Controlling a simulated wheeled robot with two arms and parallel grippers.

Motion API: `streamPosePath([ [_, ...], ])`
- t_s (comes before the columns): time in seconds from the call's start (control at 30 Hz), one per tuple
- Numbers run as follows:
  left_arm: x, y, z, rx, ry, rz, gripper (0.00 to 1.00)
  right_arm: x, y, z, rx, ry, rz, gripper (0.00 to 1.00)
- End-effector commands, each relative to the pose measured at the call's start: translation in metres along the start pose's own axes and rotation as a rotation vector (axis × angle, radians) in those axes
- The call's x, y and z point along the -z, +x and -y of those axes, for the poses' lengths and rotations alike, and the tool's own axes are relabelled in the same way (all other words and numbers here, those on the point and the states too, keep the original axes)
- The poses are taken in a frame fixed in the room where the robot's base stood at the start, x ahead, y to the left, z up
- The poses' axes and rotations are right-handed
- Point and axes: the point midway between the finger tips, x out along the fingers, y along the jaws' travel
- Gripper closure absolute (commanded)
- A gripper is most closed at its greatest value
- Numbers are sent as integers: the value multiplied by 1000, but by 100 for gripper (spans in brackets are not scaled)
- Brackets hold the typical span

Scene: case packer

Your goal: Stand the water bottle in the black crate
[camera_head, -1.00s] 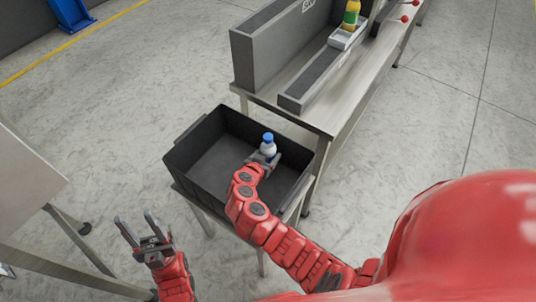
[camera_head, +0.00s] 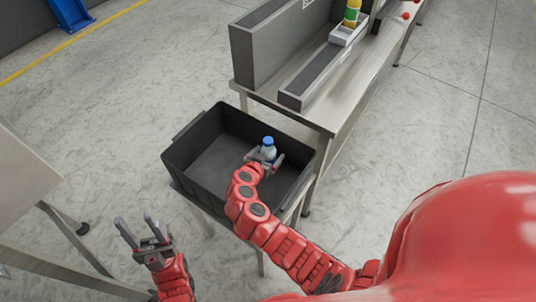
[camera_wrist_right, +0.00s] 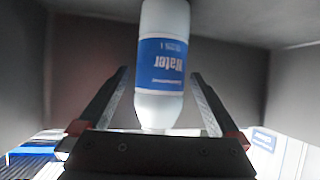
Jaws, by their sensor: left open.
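The water bottle (camera_head: 268,150), white with a blue cap and blue label, stands upright inside the black crate (camera_head: 190,178), near its right wall. My right gripper (camera_head: 266,158) is inside the crate with its fingers spread either side of the bottle. In the right wrist view the bottle (camera_wrist_right: 162,65) shows inverted between the open fingers (camera_wrist_right: 160,95), with a gap on each side; its cap is hidden there. The bottle's base is hidden in the head view. My left gripper (camera_head: 138,232) is open and empty, left of and below the crate in the picture.
A metal conveyor table (camera_head: 330,110) with grey rails stands behind and right of the crate. A yellow-green bottle (camera_head: 351,14) stands on it. A grey table (camera_head: 22,165) is at the left edge. The crate's left part is empty.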

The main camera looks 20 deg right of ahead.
Motion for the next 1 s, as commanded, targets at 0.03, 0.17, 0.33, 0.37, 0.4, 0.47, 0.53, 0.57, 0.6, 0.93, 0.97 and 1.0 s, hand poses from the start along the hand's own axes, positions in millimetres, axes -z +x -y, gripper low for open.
streamPosePath([
  [0.03, 0, 0, 0, 0, 0, 0, 50, 0, 0, 0, 0, 0, 0, 2],
  [0.17, 0, 0, 0, 0, 0, 0, 50, 0, 0, 0, 0, 0, 0, 2],
  [0.33, 2, 9, 0, 0, 0, 0, 50, 6, -3, 0, -1, -1, 0, 2],
  [0.37, 2, 13, 1, 0, 0, 0, 50, 8, -5, 0, -1, -1, 0, 2],
  [0.4, 3, 20, 1, 0, 0, 0, 50, 12, -7, 0, -1, -1, 0, 2],
  [0.47, 5, 31, 2, 0, 0, 0, 50, 19, -10, 0, -1, -1, 0, 2],
  [0.53, 3, 16, 1, 0, 0, -1, 50, 8, -18, 2, 6, 0, -2, 2],
  [0.57, 2, 14, 1, 0, 0, 0, 50, 8, -23, 2, 8, 0, -2, 2],
  [0.6, 2, 13, 1, 0, 0, 0, 50, 8, -30, 0, 4, 1, -1, 2],
  [0.93, 1, 3, 0, 0, 0, 0, 50, 10, -76, 1, 3, 1, -1, 2],
  [0.97, 0, 3, 0, 0, 0, 0, 50, 10, -78, 1, 3, 1, -1, 2],
  [1.0, 0, 3, 0, 0, 0, 0, 50, 10, -80, 1, 2, 0, -1, 2],
])
